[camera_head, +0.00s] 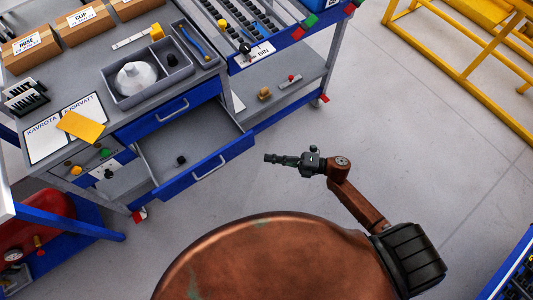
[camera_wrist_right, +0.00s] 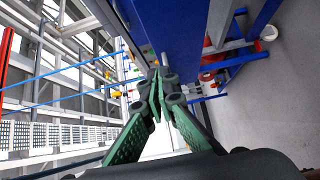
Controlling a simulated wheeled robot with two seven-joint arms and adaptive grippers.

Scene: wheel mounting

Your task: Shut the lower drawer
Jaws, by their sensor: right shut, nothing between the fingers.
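The lower drawer (camera_head: 203,174) of the grey and blue workbench is pulled out, with its blue front and pale handle facing me. A small dark object (camera_head: 181,160) lies inside it. The upper drawer (camera_head: 170,110) above it looks shut. My right gripper (camera_head: 267,157) is shut and empty, a little to the right of the drawer front's right end, with a small gap in the picture. In the right wrist view its green fingers (camera_wrist_right: 157,82) meet at the tips, close to a large blue panel (camera_wrist_right: 190,35). My left gripper is out of view.
The bench top (camera_head: 83,90) holds cardboard boxes, a grey tray (camera_head: 148,78) with a white item, papers and a yellow piece. A lower shelf (camera_head: 285,75) is to the right. A red tank (camera_head: 40,225) stands at lower left. The floor right of my gripper is clear.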

